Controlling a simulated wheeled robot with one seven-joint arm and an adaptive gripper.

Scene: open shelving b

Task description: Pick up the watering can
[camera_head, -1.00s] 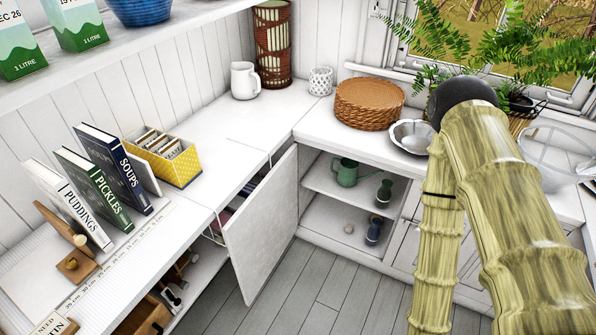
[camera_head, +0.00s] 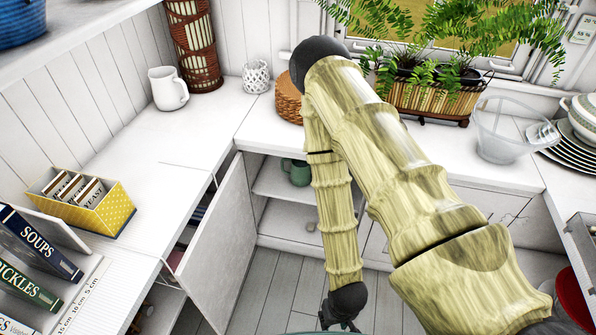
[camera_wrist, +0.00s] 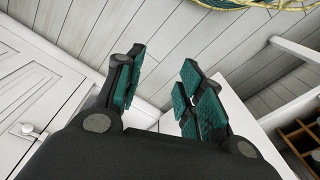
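The green watering can (camera_head: 298,172) stands on the upper shelf inside the open lower cabinet, under the corner of the counter. My arm hides its right part in the head view, and it is not visible in the wrist view. My gripper (camera_head: 343,310) hangs low at the bottom of the head view, in front of and below the can, apart from it. In the wrist view my gripper (camera_wrist: 160,82) has its dark, teal-padded fingers spread with nothing between them, above the grey plank floor.
The white cabinet door (camera_head: 222,245) stands open left of the shelves. A coiled yellow-green hose or rope (camera_wrist: 240,4) lies at the top of the wrist view. A wooden divided box (camera_wrist: 300,150) is at its right. Counters above hold a jug (camera_head: 167,89) and a planter (camera_head: 437,97).

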